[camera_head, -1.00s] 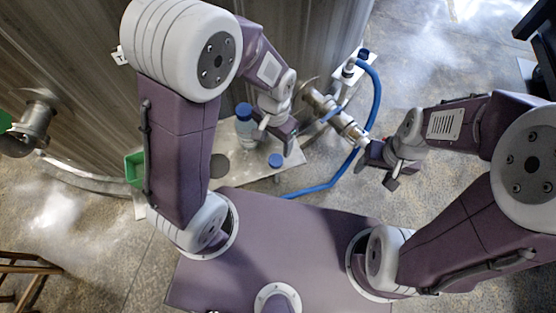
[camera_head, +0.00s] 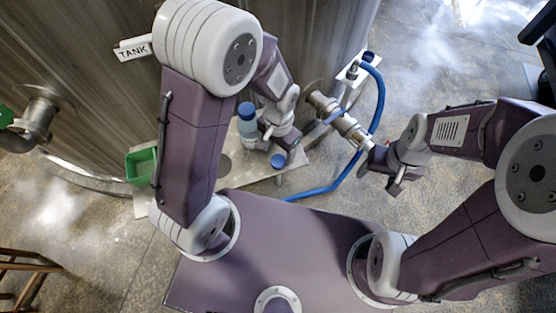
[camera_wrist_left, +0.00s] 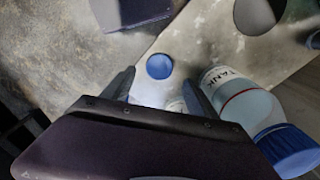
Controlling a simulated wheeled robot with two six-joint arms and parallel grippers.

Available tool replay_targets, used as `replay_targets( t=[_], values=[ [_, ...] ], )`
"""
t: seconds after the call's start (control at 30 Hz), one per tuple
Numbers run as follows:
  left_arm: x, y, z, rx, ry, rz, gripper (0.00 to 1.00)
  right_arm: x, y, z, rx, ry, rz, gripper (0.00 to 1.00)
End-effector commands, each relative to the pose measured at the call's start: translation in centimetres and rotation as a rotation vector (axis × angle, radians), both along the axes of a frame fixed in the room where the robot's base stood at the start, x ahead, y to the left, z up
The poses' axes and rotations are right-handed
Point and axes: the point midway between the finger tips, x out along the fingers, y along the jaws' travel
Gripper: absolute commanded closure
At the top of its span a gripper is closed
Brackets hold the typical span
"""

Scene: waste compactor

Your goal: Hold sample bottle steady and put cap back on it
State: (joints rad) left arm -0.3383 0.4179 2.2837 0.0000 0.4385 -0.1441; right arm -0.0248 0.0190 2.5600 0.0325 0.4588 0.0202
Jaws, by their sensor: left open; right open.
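A blue cap (camera_head: 278,161) is near the front edge of the metal shelf. It shows as a blue disc (camera_wrist_left: 159,66) in the left wrist view, just beyond my left fingertips. A white labelled piece, perhaps the sample bottle (camera_wrist_left: 177,105), shows between the fingers, mostly hidden by the gripper body. A larger bottle labelled TANK (camera_wrist_left: 248,105), with a blue cap on, stands beside the right-hand finger; it also shows in the head view (camera_head: 247,128). My left gripper (camera_head: 288,153) is open near the loose-looking cap. My right gripper (camera_head: 382,172) is open and empty by the valve.
A metal pipe with a valve (camera_head: 340,120) and a blue hose (camera_head: 378,105) are right of the shelf (camera_head: 238,178). A green bin (camera_head: 141,165) is at its left end. The large tank wall (camera_head: 100,90) rises behind. Open floor lies at right.

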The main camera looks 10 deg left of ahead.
Motion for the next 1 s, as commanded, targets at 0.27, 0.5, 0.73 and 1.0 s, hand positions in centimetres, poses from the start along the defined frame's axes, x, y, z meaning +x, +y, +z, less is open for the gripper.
replay_targets(
  t=[0.27,0.5,0.73,1.0],
  values=[
    [-0.6,0.0,-4.5,0.001,0.004,-0.001,0.32,0.0,0.0,-1.6,0.000,0.000,0.000,0.34],
    [-0.5,0.0,-4.8,0.000,0.001,0.000,0.32,0.0,0.0,-1.6,0.000,0.000,0.000,0.34],
    [-0.5,0.0,-4.8,0.000,0.001,0.000,0.49,0.0,0.0,-1.6,0.000,0.000,0.000,0.34],
    [-0.5,0.0,-4.8,0.000,0.001,0.000,0.95,0.0,0.0,-1.6,0.000,0.000,0.000,0.34]
  ],
)
